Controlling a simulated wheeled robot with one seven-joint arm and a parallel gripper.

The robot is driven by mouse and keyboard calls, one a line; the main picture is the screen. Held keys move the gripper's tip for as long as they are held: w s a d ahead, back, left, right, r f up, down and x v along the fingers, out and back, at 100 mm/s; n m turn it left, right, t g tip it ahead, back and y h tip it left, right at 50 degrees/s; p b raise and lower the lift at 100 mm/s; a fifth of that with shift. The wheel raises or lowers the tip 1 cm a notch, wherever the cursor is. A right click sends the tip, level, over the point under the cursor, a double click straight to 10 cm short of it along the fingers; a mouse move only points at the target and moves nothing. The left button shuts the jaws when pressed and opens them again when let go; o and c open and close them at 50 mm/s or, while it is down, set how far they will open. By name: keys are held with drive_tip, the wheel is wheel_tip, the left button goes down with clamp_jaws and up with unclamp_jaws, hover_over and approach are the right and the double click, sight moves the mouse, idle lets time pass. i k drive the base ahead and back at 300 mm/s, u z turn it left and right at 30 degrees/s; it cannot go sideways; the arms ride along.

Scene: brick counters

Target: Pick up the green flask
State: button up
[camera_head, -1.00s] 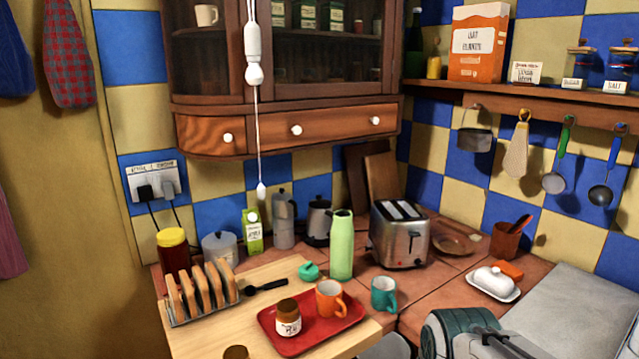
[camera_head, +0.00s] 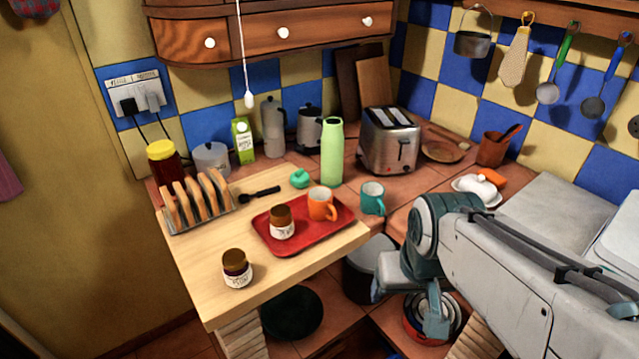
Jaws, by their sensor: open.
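The green flask (camera_head: 332,155) is a tall, light green cylinder with a darker open-looking top. It stands upright on the tiled counter, just behind the wooden board and left of the toaster. A small green lid-like piece (camera_head: 299,179) lies on the board to its left. My gripper (camera_head: 407,303) hangs below the end of my arm, at the lower right of the flask, low in front of the counter. Its fingers are apart with nothing seen between them. It is well away from the flask.
A red tray (camera_head: 335,228) with an orange mug and a jar lies on the board (camera_head: 200,275) in front of the flask. A teal mug (camera_head: 372,198) stands right of it, the toaster (camera_head: 390,140) behind.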

sight(333, 138)
drive_tip(key=z, duration=0.55)
drive_tip(key=k, duration=1.25)
drive_tip(key=u, duration=0.2)
drive_tip(key=i, duration=0.7)
drive_tip(key=u, duration=0.8)
drive_tip(key=i, duration=0.65)
